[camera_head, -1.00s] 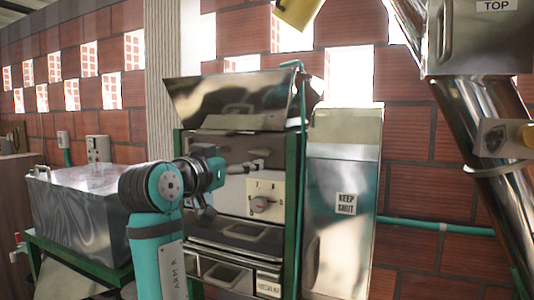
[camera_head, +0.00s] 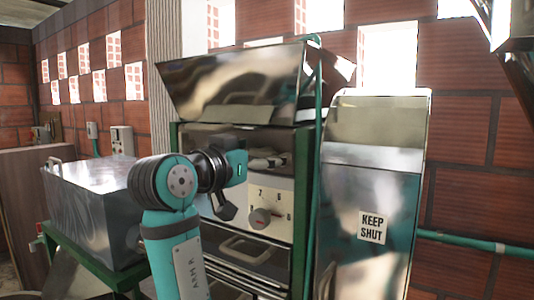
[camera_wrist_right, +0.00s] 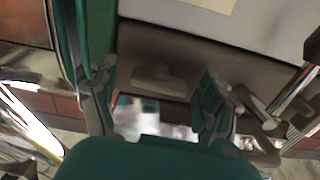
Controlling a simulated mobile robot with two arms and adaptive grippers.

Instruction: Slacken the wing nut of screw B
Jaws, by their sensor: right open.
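My right gripper (camera_head: 224,207) is at the front of the steel machine in the head view, partly hidden behind its own wrist. In the wrist view the right gripper (camera_wrist_right: 158,98) is open, its two fingers spread apart. A blurred grey piece (camera_wrist_right: 158,78) shows between and beyond the fingers, apart from them; I cannot tell whether it is a wing nut. The head view shows a grey fitting (camera_head: 266,160) in the recess above the dial plate (camera_head: 284,203). The plate carries a round knob (camera_head: 260,219) and numbers. No label for screw B is readable. My left gripper is not in view.
A steel panel marked KEEP SHUT (camera_head: 372,226) stands right of the machine, with a green post (camera_head: 308,225) between. A steel hopper (camera_head: 240,85) sits on top. A lidded steel box (camera_head: 95,210) on a green frame stands left. A green pipe (camera_head: 470,240) runs along the brick wall.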

